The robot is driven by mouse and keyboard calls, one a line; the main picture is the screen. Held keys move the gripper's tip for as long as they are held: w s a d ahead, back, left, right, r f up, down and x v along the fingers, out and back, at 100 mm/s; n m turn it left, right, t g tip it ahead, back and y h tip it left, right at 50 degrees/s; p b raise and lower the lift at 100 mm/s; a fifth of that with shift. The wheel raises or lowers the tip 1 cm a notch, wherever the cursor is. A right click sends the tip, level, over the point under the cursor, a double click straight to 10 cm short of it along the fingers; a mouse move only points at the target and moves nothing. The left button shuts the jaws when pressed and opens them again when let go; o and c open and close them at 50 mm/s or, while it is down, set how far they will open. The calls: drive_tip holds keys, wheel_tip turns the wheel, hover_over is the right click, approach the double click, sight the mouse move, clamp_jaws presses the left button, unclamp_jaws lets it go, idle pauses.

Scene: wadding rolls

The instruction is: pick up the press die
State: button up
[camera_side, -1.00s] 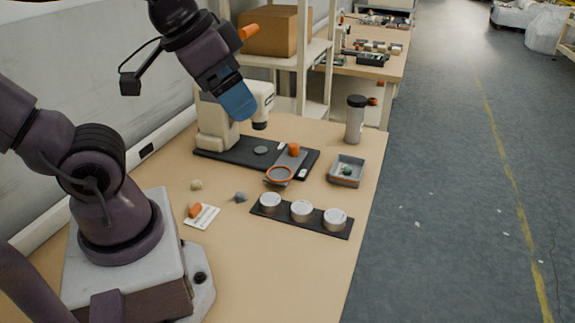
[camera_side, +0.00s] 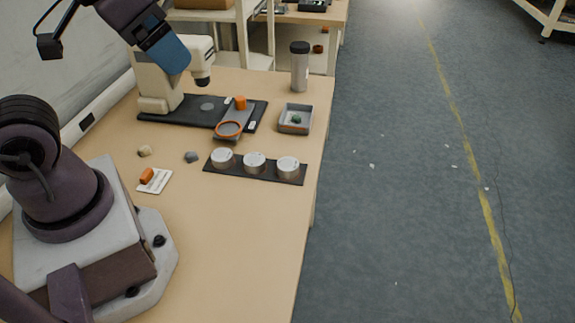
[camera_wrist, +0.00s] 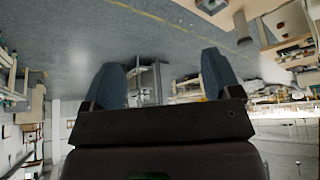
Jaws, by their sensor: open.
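My gripper (camera_side: 172,66) is up in the air at the upper left of the side view, in front of the cream microscope-like stand (camera_side: 158,90). In the wrist view its two blue fingers (camera_wrist: 163,78) are spread apart with nothing between them. I cannot tell for sure which object is the press die. A grey plate with an orange knob (camera_side: 240,103) and an orange ring (camera_side: 229,128) lies at the stand's black base (camera_side: 180,115). A grey disc (camera_side: 207,106) lies on that base. Three silver round pieces (camera_side: 254,162) sit on a black strip.
The front table top (camera_side: 230,240) is clear.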

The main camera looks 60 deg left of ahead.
drive_tip(key=n+g+y, duration=0.1)
drive_tip(key=n+g, duration=0.4)
drive_tip(key=n, duration=0.6)
approach(288, 164)
wheel_tip(288, 164, down, 4)
drive_tip(key=shift+s, duration=0.1)
drive_tip(key=shift+w+a+f, duration=0.1)
drive_tip(key=shift+a+f, duration=0.05)
drive_tip(key=shift+f, duration=0.75)
drive_tip(key=shift+w+a+f, duration=0.1)
drive_tip(key=shift+a+f, duration=0.05)
drive_tip(key=shift+f, duration=0.75)
drive_tip(key=shift+w+a+f, duration=0.1)
drive_tip(key=shift+a+f, duration=0.1)
drive_tip(key=shift+f, duration=0.7)
drive_tip(key=shift+c, duration=0.2)
